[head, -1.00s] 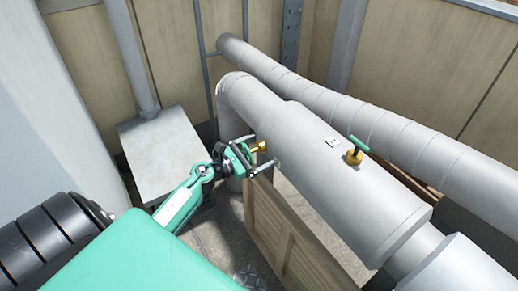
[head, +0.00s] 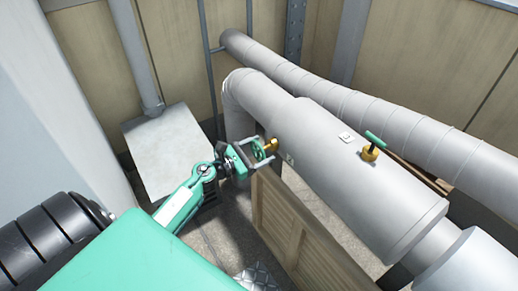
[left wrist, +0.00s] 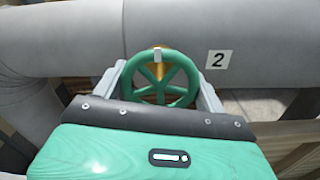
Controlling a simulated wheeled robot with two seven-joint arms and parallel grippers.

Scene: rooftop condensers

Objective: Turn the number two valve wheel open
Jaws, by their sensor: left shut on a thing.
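The number two valve wheel (left wrist: 181,60) is a green spoked handwheel on a brass stem, on the side of the grey pipe. A label with a "2" (left wrist: 218,60) is on the pipe to its right in the left wrist view. My left gripper (left wrist: 160,80) is shut on the wheel, one grey finger at each side of the rim. In the head view the left gripper (head: 262,156) reaches the wheel (head: 258,151) from the left, and its fingers hide part of it. My right gripper is not in view.
A second valve with a green handle (head: 375,139) and brass body sits on top of the thick pipe (head: 350,180), near a white label. A thinner pipe runs behind. A slatted wooden panel (head: 285,220) stands below, and a pale box (head: 165,150) stands left of the wheel.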

